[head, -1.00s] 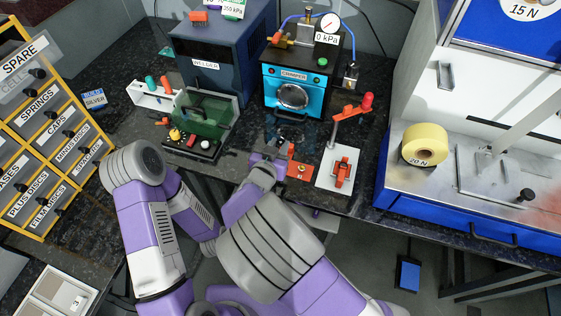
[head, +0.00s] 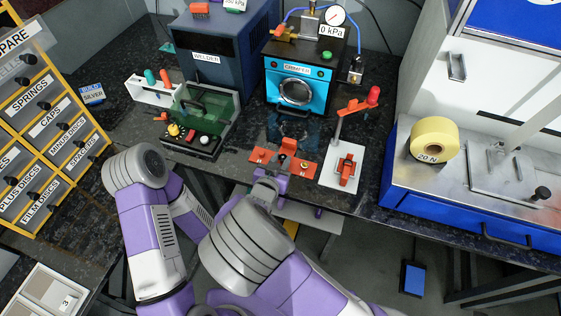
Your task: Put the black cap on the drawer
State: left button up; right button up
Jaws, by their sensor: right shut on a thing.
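My right gripper (head: 268,184) is at the front edge of the bench, just in front of the orange fixture. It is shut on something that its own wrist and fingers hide. I cannot make out the black cap for certain in this view. A pale drawer or tray (head: 318,222) shows under the bench edge, just right of and below my right gripper. My left arm is folded at the left, and its gripper is not visible.
The orange fixture (head: 262,156) and a white stand with an orange clamp (head: 346,170) are near the front edge. Behind are the blue crimper (head: 292,92) and the welder (head: 207,75). A labelled drawer cabinet (head: 45,110) is left. A blue-based press (head: 400,200) is right.

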jog(key=shift+f, duration=0.25)
jog(key=o, duration=0.7)
